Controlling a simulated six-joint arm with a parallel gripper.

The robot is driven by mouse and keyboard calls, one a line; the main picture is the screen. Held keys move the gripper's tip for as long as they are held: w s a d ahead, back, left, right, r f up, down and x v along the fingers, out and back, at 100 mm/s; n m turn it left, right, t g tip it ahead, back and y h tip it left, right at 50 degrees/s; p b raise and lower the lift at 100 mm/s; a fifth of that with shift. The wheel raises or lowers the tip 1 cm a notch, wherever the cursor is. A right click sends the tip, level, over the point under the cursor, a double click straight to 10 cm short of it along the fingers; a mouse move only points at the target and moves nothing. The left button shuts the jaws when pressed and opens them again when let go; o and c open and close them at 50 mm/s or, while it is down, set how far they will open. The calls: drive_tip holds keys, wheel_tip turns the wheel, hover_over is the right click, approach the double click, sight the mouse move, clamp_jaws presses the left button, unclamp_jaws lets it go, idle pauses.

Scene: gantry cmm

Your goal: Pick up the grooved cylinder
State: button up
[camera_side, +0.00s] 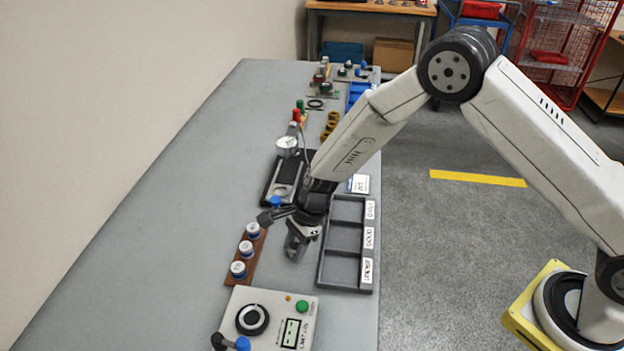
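My gripper (279,236) is over the table between the brown rack and the dark tray, pointing down and toward the left. Its dark fingers look spread apart, one reaching left and one lower right. A small grey piece (294,246) shows at the lower right finger; I cannot tell whether it is a fingertip or part of a part. I cannot make out a grooved cylinder for certain. Nothing is clearly held between the fingers.
A brown rack (259,246) with white-and-blue capped pieces stands left of my gripper. A dark three-compartment tray (322,270) is on the right. A control box (275,297) is in front. A black gauge plate (271,181) lies behind. The table's left side (160,240) is clear.

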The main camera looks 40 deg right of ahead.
sight(290, 251)
clamp_jaws()
drive_tip(key=shift+r, duration=0.15)
drive_tip(key=shift+r, duration=0.4)
wheel_tip(290, 251, up, 2)
drive_tip(key=shift+s+r, duration=0.15)
drive_tip(key=shift+r, duration=0.1)
drive_tip(key=s+d+r, duration=0.2)
drive_tip(key=s+r, duration=0.2)
drive_tip(key=s, duration=0.2)
drive_tip(key=s+d+r, duration=0.2)
drive_tip(key=s+r, duration=0.3)
drive_tip(key=s, duration=0.2)
drive_tip(key=shift+d+r, duration=0.25)
drive_tip(key=shift+d, duration=0.05)
